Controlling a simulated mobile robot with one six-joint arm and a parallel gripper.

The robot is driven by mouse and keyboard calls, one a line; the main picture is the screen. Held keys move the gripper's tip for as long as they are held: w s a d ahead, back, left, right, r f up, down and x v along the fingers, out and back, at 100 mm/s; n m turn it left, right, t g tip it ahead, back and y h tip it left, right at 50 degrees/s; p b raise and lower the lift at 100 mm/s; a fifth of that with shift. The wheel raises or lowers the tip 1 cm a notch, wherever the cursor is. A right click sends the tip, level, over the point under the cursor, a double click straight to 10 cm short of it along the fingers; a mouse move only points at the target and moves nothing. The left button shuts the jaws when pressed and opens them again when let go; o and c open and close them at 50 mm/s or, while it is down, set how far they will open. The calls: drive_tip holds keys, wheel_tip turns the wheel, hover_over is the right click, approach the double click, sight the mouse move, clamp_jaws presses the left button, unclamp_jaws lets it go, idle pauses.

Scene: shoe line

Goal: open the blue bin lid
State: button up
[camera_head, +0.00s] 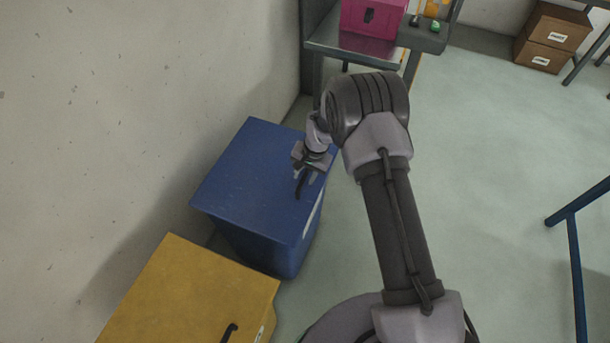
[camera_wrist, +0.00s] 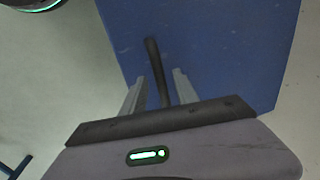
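The blue bin (camera_head: 268,248) stands against the wall, and its flat blue lid (camera_head: 250,175) lies shut on top. The lid also fills much of the wrist view (camera_wrist: 225,45). A black handle (camera_head: 301,188) sits near the lid's right edge; in the wrist view the handle (camera_wrist: 153,55) runs down between my fingers. My gripper (camera_head: 308,177) is over this edge of the lid. In the wrist view my gripper (camera_wrist: 159,77) is open, with a finger on each side of the handle and a gap showing. Whether the fingers touch the lid cannot be told.
A yellow bin (camera_head: 185,290) with a black handle stands in front of the blue bin, close to it. A grey bench (camera_head: 335,45) with a pink box (camera_head: 372,16) is behind. Cardboard boxes (camera_head: 550,38) stand far right. A blue frame (camera_head: 574,250) is at the right; the floor between is clear.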

drive_tip(key=shift+c, duration=0.5)
clamp_jaws()
drive_tip(key=shift+r, duration=0.1)
idle(0.8)
